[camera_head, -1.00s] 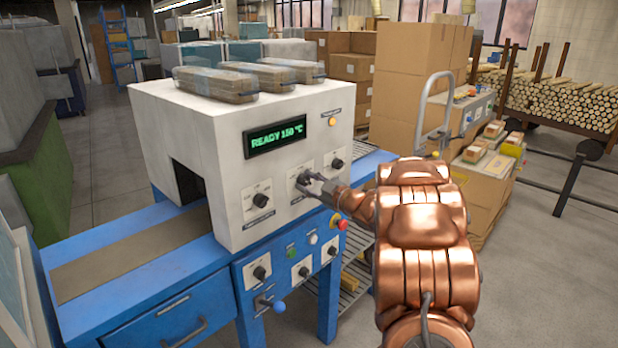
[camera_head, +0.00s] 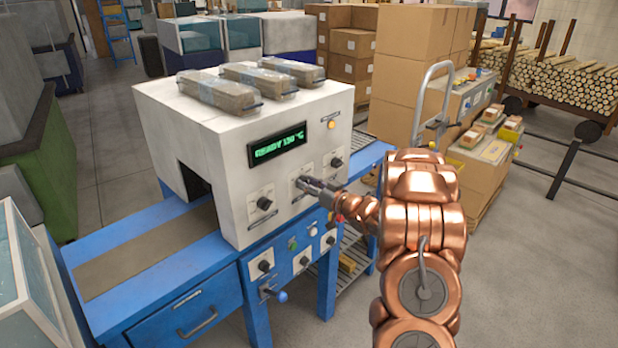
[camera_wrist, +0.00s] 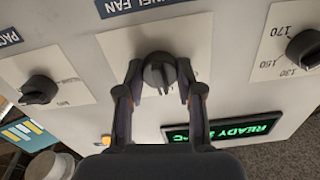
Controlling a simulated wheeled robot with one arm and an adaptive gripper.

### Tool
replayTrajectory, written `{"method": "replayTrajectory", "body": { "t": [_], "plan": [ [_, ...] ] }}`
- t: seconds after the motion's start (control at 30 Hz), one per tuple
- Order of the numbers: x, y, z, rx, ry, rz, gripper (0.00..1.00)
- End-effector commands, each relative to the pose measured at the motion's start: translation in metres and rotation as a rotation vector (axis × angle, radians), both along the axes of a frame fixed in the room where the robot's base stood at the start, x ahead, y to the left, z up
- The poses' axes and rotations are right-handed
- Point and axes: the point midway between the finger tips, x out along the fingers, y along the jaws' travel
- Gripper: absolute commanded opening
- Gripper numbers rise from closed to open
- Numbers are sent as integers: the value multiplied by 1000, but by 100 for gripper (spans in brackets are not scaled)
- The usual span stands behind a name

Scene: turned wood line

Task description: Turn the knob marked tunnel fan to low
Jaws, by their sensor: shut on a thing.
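The tunnel fan knob (camera_wrist: 158,74) is a dark round knob on a pale plate, the middle one of three on the white machine's front. Its label (camera_wrist: 147,3) shows upside down and partly cut off in the wrist view. My gripper (camera_wrist: 160,78) is shut on this knob, with one finger on each side. In the head view my gripper (camera_head: 305,183) reaches the middle plate from the right and hides most of the knob. The low marking is not readable, so I cannot tell the knob's setting.
A left-hand knob (camera_head: 264,203) and a right-hand knob (camera_head: 337,162) flank it. A green-lit display (camera_head: 277,146) sits above. The blue bench (camera_head: 125,239) has more knobs and a blue-handled lever (camera_head: 281,295) lower down. Cardboard boxes (camera_head: 412,75) stand behind my arm.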

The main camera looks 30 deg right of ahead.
Motion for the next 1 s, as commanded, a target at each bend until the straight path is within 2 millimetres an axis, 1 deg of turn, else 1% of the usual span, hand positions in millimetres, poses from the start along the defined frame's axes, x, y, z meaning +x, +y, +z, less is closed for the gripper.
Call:
{"method": "replayTrajectory", "body": {
  "t": [0.03,0.3,0.73,0.77,0.9,0.97,1.0],
  "plan": [
    [0,0,3,18,2,-1,2],
    [0,0,1,74,15,0,2],
    [0,-1,1,80,17,-1,2],
    [0,-1,1,80,17,-1,39],
    [0,-1,1,80,17,-1,54],
    [0,-1,0,80,18,-1,60],
    [0,0,0,80,18,-1,61]
  ]
}}
